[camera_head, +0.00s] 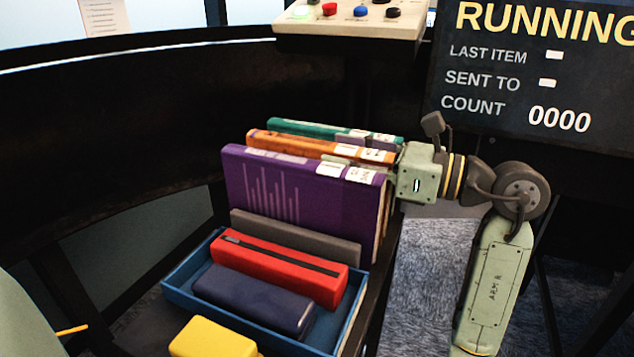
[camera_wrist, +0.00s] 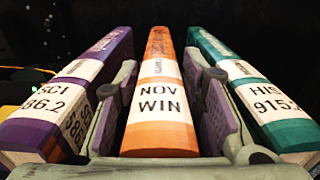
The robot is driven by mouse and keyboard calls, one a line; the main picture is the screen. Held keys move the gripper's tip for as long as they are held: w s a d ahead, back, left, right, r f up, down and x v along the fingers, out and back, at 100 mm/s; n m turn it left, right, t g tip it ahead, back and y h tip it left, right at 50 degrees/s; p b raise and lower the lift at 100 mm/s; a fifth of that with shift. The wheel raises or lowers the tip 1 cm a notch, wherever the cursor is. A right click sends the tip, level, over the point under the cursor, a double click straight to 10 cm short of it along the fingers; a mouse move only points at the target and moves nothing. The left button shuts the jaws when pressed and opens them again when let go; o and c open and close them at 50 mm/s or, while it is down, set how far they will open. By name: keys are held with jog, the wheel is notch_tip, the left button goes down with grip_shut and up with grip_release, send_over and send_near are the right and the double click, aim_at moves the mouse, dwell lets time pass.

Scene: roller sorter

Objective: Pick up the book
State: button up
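Three upright books stand side by side with spines towards my wrist. The orange book (camera_wrist: 160,100) reads "NOV WIN" and is in the middle of the wrist view. The purple book (camera_wrist: 72,85) is on its left, the teal book (camera_wrist: 245,90) on its right. In the head view, the purple book (camera_head: 290,205) is nearest, with the orange book (camera_head: 300,143) and teal book (camera_head: 320,129) behind it. My gripper (camera_wrist: 163,95) has one finger on each side of the orange book, in the gaps between books. Narrow gaps seem to show beside it. The fingers are mostly hidden in the head view.
A blue tray (camera_head: 183,272) in front holds a red case (camera_head: 280,265) and a dark blue case (camera_head: 255,298). A grey slab (camera_head: 295,238) stands behind the red case, and a yellow block (camera_head: 212,340) is nearest. A button panel (camera_head: 350,25) and display (camera_head: 535,75) stand behind.

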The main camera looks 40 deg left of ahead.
grip_shut()
dwell(0.3)
dwell(0.5)
